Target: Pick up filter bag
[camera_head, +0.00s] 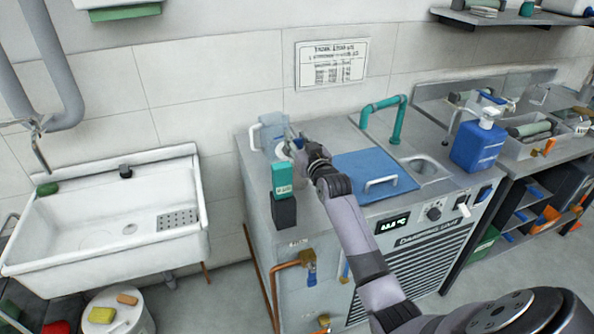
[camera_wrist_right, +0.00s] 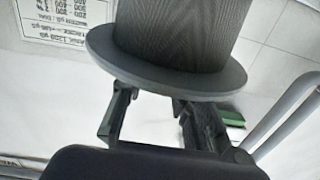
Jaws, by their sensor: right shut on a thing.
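The filter bag (camera_wrist_right: 175,45) looks like a dark grey, ribbed cylinder with a wide flat grey rim (camera_wrist_right: 165,76). In the right wrist view it stands right at the fingertips of my right gripper (camera_wrist_right: 155,102). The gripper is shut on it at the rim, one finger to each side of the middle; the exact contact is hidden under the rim. The bag is mostly hidden there by the gripper and too small to make out. My left gripper is not in view.
A teal and black box-like item (camera_head: 283,180) stands at the counter's left front. A blue lid (camera_head: 370,175) with a handle lies right of my arm. A teal pipe (camera_head: 392,110) and a blue bottle (camera_head: 478,147) are further right. A white sink (camera_head: 110,215) is left.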

